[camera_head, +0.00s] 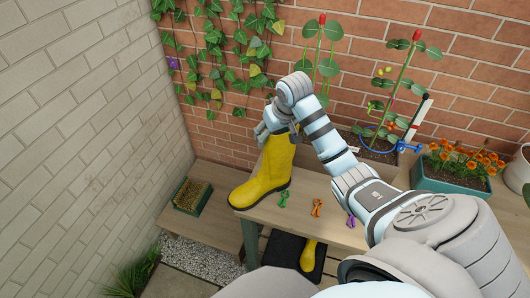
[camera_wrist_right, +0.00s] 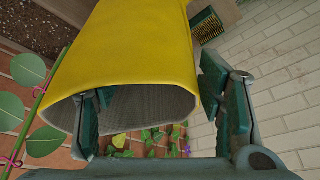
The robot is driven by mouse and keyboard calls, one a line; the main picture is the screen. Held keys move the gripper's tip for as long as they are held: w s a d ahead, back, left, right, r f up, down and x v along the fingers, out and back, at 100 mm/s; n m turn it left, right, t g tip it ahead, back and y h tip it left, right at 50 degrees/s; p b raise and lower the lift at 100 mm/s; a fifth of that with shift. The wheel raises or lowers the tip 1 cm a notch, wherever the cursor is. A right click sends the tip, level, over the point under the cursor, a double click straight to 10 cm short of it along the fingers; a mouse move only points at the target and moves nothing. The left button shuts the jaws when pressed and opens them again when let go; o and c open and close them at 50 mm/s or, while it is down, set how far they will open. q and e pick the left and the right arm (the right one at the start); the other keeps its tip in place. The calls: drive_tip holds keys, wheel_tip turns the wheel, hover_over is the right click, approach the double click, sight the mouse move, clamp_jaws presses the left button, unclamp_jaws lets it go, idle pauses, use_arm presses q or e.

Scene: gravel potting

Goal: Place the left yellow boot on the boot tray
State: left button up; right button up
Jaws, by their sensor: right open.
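A yellow boot (camera_head: 264,172) stands upright on the left end of the wooden table (camera_head: 260,215). My right gripper (camera_head: 277,130) is at the top of its shaft. In the right wrist view the gripper (camera_wrist_right: 155,85) is open, with one finger inside the mouth of the boot (camera_wrist_right: 145,45) and the other outside the opposite wall, apparently with a gap. A dark tray (camera_head: 284,250) lies low under the table's edge, partly hidden. Part of a second yellow boot (camera_head: 308,256) shows on it. My left gripper is not in view.
Small green (camera_head: 284,198), orange (camera_head: 317,207) and purple (camera_head: 350,219) clips lie on the table right of the boot. Potted plants and an orange flower planter (camera_head: 449,178) stand behind. A green bristled box (camera_head: 192,196) sits on a lower bench at left.

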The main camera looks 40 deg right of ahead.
drive_tip(key=shift+w+f, duration=0.1)
drive_tip(key=shift+w, duration=0.1)
drive_tip(key=shift+s+d+r, duration=0.15)
drive_tip(key=shift+s+r, duration=0.15)
drive_tip(key=shift+s, duration=0.35)
drive_tip(key=c, duration=1.4)
drive_tip(key=shift+w, duration=0.1)
clamp_jaws()
